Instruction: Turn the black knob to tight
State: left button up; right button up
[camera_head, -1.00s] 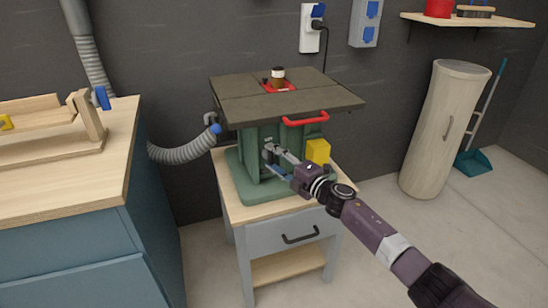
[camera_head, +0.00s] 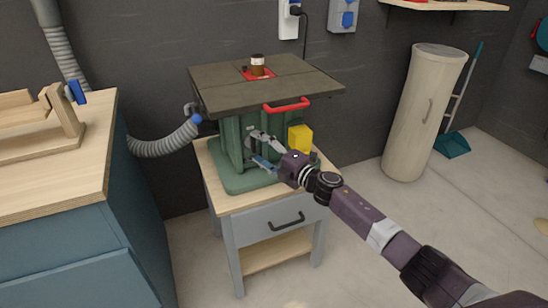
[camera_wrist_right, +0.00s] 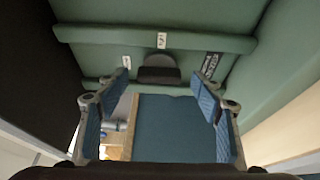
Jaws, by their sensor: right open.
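The black knob (camera_wrist_right: 158,75) is a dark, rounded piece on the green machine body (camera_wrist_right: 100,45), shown in the right wrist view. Small labels surround it; their text is too small to read. My right gripper (camera_head: 257,150) is open in front of the green machine base (camera_head: 229,178), below the dark table top. In the right wrist view, its blue-padded fingers (camera_wrist_right: 161,84) stand on either side of the knob, with gaps visible. I cannot see the knob clearly in the head view, where the gripper covers that area. My left gripper is not in view.
The machine's table top (camera_head: 225,92) overhangs the gripper, with a red handle (camera_head: 287,105) at its edge. A yellow box (camera_head: 299,138) sits right of the gripper. A grey hose (camera_head: 165,146) and a blue cabinet (camera_head: 60,240) are at left.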

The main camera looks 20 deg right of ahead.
jog(key=v, duration=1)
jog(key=shift+s, duration=0.3)
jog(key=shift+d, duration=0.1)
